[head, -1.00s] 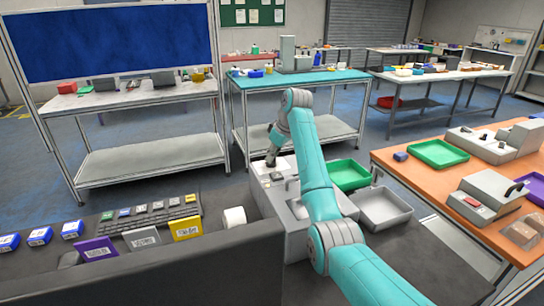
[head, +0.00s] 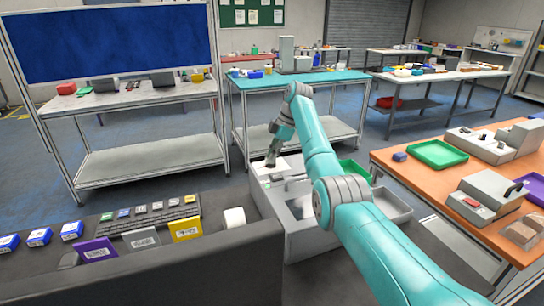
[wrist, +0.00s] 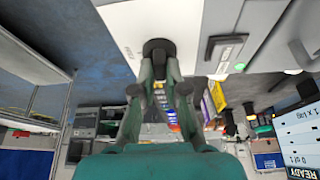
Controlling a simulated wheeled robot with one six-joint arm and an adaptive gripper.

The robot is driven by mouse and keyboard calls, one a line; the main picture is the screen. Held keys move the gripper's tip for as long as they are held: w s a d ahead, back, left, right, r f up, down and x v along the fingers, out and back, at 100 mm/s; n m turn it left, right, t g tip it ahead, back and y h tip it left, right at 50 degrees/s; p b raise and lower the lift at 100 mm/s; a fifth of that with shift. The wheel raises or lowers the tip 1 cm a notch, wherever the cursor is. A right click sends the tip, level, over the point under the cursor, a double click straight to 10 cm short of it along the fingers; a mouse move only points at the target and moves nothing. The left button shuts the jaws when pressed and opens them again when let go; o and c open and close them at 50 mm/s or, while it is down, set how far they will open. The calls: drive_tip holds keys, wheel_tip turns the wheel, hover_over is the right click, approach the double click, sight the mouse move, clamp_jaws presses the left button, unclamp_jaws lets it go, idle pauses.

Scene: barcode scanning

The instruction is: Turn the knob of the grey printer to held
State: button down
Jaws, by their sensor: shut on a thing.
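The grey printer (head: 305,240) stands in the middle of the head view, below my arm. My gripper (head: 271,162) points down at the printer's pale far left part. In the wrist view my gripper (wrist: 160,62) has its two fingers closed together on a round black knob (wrist: 158,46), which sits on a white panel (wrist: 122,22). The fingertips cover part of the knob, and I cannot read its setting. A small label and a dark handle (wrist: 224,50) are on the grey panel to the right, with a small green light (wrist: 240,66).
A dark counter at the left holds a white roll (head: 234,217), a keyboard (head: 150,218) and several coloured packs. A green tray (head: 352,170) and a grey tray (head: 396,207) lie right of the printer, partly behind my arm. An orange table (head: 425,180) stands at the right.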

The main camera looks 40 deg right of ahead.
drive_tip(key=shift+n+g, duration=0.3)
drive_tip(key=shift+n, duration=0.2)
drive_tip(key=c, duration=1.2)
unclamp_jaws()
drive_tip(key=shift+d+r, duration=0.1)
drive_tip(key=v, duration=0.7)
